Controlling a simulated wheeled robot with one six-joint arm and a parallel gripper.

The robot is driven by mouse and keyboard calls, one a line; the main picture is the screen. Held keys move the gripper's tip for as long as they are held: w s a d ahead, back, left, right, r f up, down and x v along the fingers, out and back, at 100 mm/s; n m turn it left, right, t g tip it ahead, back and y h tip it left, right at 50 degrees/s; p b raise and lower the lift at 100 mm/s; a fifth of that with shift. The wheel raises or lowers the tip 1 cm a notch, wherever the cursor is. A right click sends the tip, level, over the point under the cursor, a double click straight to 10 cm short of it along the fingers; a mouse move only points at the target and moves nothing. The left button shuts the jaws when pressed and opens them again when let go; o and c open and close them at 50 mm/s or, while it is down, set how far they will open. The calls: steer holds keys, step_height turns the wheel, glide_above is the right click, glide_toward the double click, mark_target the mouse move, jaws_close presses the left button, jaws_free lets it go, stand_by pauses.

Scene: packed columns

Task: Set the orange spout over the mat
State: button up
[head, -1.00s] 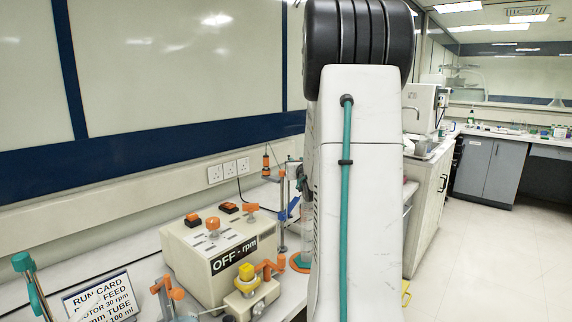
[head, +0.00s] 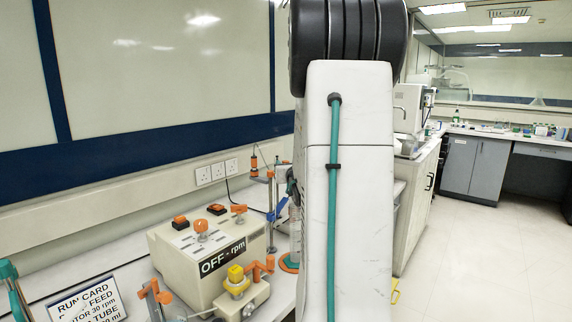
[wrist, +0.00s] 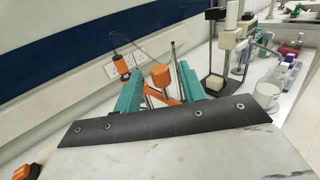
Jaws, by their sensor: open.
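My gripper (wrist: 161,88) shows in the wrist view with its two teal fingers apart. An orange block (wrist: 160,75) shows between the fingers, but I cannot tell its distance or whether it is the spout. In the head view, orange tap-like pieces (head: 264,268) stand at the pump's front right, and another orange piece (head: 155,297) stands at its front left. I cannot tell which is the orange spout. No mat is clearly visible. My arm hides part of the bench in the head view.
The cream pump box (head: 205,262) labelled OFF - rpm stands on the bench, with orange knobs on top. A run card (head: 88,303) stands at lower left.

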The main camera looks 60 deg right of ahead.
steer(key=shift+v, duration=2.6)
